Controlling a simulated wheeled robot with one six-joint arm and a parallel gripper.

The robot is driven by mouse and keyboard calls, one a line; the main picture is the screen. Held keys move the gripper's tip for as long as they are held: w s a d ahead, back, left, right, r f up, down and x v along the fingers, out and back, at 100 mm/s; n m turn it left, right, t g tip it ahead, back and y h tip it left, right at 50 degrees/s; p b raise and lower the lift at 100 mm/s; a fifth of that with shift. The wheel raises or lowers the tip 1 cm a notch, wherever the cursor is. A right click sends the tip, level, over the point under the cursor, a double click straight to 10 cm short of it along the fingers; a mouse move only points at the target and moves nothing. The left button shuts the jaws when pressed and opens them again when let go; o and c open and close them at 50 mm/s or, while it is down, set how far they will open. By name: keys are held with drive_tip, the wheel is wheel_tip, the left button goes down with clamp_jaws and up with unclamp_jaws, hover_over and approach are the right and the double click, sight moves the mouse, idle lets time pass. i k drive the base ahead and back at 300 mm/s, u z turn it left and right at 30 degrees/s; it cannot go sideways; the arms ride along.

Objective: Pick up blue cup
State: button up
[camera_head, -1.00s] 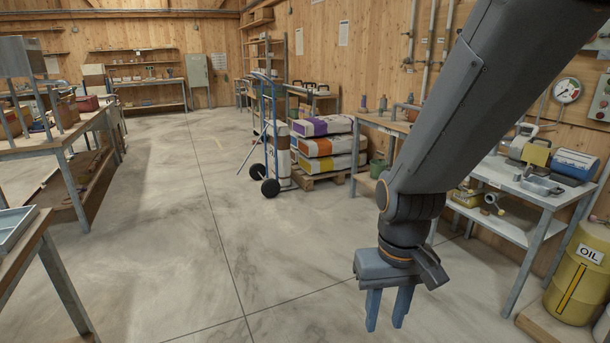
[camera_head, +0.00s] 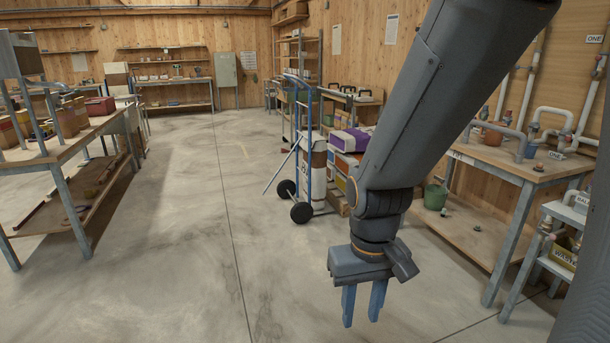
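My gripper (camera_head: 361,321) hangs in the lower middle of the head view, pointing down over the bare concrete floor. Its two blue fingers are apart with nothing between them. I cannot make out a blue cup for sure. A small bluish item (camera_head: 527,146) stands on the wooden workbench (camera_head: 500,158) at the right, but it is too small to tell what it is. My arm hides part of the back right.
A long table (camera_head: 60,150) is at left. A green bucket (camera_head: 436,196) sits on the right workbench's lower shelf. A small shelf unit (camera_head: 560,215) is at the right edge. The middle floor is clear.

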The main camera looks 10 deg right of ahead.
sight(530, 152)
drive_tip(key=i, duration=1.75)
drive_tip(key=z, duration=0.4)
drive_tip(key=i, duration=1.45)
drive_tip(key=z, duration=1.5)
drive_tip(key=i, duration=1)
drive_tip(key=z, duration=0.85)
